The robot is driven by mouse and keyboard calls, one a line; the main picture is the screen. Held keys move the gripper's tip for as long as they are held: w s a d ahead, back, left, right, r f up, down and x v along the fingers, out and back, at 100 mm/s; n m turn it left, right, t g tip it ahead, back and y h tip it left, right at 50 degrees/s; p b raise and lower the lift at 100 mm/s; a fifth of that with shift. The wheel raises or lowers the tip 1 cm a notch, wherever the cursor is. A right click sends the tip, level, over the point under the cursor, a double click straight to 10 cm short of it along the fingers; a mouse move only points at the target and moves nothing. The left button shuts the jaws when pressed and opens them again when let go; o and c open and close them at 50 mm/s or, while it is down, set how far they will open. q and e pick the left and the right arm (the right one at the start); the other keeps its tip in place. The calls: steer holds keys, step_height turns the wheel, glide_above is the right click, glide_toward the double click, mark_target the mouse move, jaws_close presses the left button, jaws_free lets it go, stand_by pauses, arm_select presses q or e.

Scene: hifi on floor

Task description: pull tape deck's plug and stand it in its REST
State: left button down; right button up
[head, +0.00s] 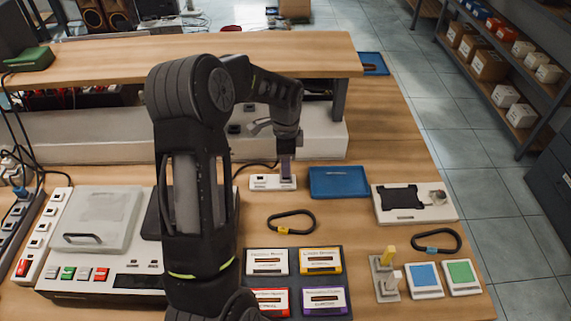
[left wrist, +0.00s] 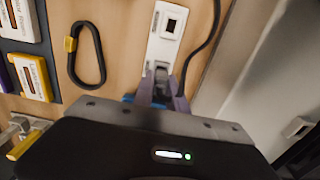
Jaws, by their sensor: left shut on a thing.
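My left gripper (head: 287,170) points down at the right end of a small white block (head: 260,183), which looks like the rest. In the left wrist view the purple fingers of my left gripper (left wrist: 160,95) are shut on a grey plug (left wrist: 161,72) over that end of the white block (left wrist: 155,47). A dark cable (left wrist: 213,35) runs beside the block to the plug. Whether the plug is seated in the block or just above it, I cannot tell. The tape deck (head: 105,285) stands at the left, partly behind my arm. My right gripper is not in view.
A blue tray (head: 338,183) lies just right of the white block. A black carabiner (head: 291,222) and several cassettes (head: 267,262) lie in front. A power strip (head: 43,232) runs along the left. A raised shelf (head: 200,55) spans the back.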

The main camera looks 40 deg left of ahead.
arm_select(q)
steer(key=shift+f+b, duration=0.6)
steer(key=shift+f, duration=0.25)
stand_by(0.7)
stand_by(0.4)
steer(key=c, duration=1.3)
jaws_free()
steer(key=shift+o, duration=0.2)
steer(key=shift+r, duration=0.2)
step_height(320, 180, up, 7)
steer(key=p, duration=0.5)
steer(key=shift+r, duration=0.2)
steer(key=shift+r, duration=0.1)
